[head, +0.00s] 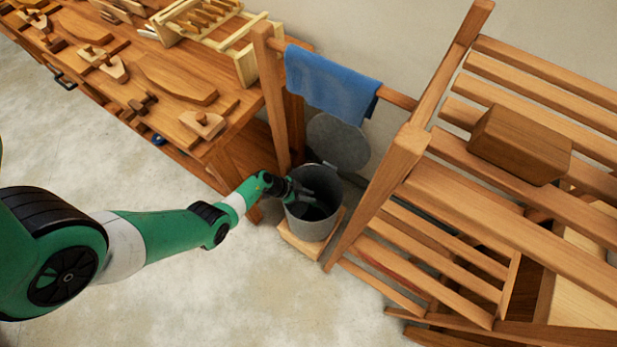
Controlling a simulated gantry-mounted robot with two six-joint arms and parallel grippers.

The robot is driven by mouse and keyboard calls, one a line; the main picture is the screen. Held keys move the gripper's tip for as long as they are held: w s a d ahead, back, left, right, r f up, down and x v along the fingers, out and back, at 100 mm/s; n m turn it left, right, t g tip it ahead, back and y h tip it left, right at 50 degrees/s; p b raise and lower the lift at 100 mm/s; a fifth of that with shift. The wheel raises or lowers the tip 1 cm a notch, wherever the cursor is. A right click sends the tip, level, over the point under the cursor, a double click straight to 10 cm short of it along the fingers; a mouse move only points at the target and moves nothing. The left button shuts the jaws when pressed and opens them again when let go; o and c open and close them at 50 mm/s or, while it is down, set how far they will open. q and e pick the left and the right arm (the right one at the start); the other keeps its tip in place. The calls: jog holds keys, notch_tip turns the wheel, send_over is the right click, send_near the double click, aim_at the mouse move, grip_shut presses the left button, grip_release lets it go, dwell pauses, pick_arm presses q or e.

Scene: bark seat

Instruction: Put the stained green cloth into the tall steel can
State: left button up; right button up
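The tall steel can (320,239) stands upright on a small wooden base, with its round lid (338,143) raised behind its mouth. My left gripper (306,195) reaches in from the left and is at the can's mouth, over the dark opening. Its fingers are small and dark here, so I cannot tell whether they are apart or closed, or whether they hold anything. I cannot make out a stained green cloth; the inside of the can is dark and partly hidden by the gripper. My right gripper is not in view.
A blue cloth (328,83) hangs on a wooden rail behind the can. A workbench (239,118) with planes and wooden pieces stands at the left. A slatted wooden rack (447,194) with a brown block (519,144) stands close at the right. The floor in front is clear.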

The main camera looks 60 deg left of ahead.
pick_arm(q)
jog(key=o, duration=1.2)
jog(key=shift+c, duration=0.2)
notch_tip(320, 180, up, 6)
jog(key=s+g+y+p, duration=0.1)
jog(key=g+p, duration=0.3)
jog(key=p, duration=0.5)
jog(key=shift+s+a+g+p, duration=0.3)
jog(key=shift+s+p, duration=0.05)
jog(key=shift+s, duration=0.25)
